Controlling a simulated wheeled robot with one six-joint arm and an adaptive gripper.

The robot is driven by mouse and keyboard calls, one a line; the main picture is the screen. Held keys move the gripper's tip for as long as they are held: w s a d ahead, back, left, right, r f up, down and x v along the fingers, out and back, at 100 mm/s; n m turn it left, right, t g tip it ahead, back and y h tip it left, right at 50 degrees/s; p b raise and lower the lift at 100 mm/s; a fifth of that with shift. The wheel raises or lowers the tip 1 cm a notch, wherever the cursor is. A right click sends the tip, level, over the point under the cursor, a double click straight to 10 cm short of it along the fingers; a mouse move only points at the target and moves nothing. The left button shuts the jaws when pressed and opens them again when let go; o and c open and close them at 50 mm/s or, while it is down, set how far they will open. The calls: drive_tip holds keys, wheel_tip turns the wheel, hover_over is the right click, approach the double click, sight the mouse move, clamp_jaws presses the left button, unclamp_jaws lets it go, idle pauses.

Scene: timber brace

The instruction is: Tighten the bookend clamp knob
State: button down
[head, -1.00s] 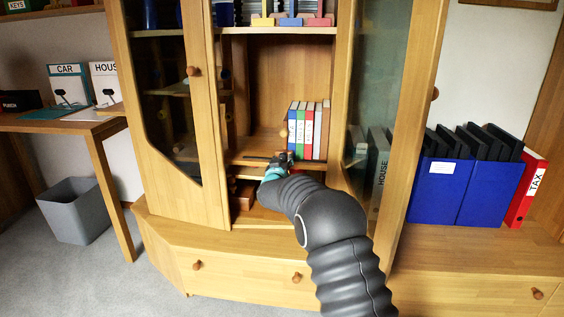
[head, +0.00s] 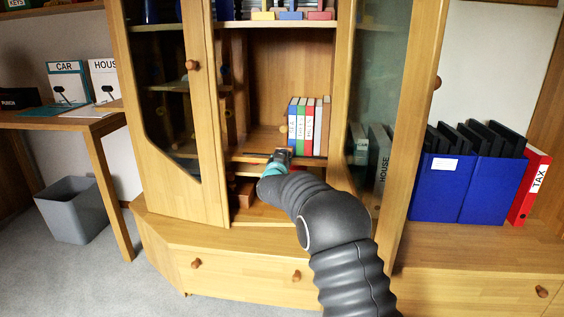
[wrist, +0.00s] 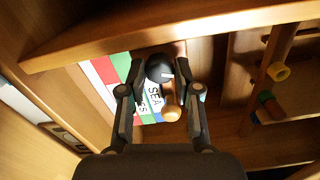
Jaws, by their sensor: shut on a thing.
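My gripper (wrist: 160,72) is shut on a dark round knob (wrist: 159,68) with a pale mark on its face, in the wrist view. The knob sits between the two fingertips, in front of a row of books. A wooden rounded peg (wrist: 172,105) shows just below the knob. In the head view my gripper (head: 280,156) reaches onto the shelf in the middle bay, at the foot of the books, and hides the knob. The rest of the clamp cannot be made out.
Upright books (head: 308,125) in blue, green, red and white stand on the shelf (head: 255,143). A wooden board (wrist: 170,38) crosses the wrist view above my fingers. Cabinet doors (head: 205,110) flank the bay.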

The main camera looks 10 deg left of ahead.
drive_tip(key=shift+m+b, duration=0.5)
drive_tip(key=shift+m, duration=0.5)
drive_tip(key=c, duration=0.8)
unclamp_jaws()
drive_tip(key=s, duration=1.2)
drive_tip(key=shift+a, duration=0.2)
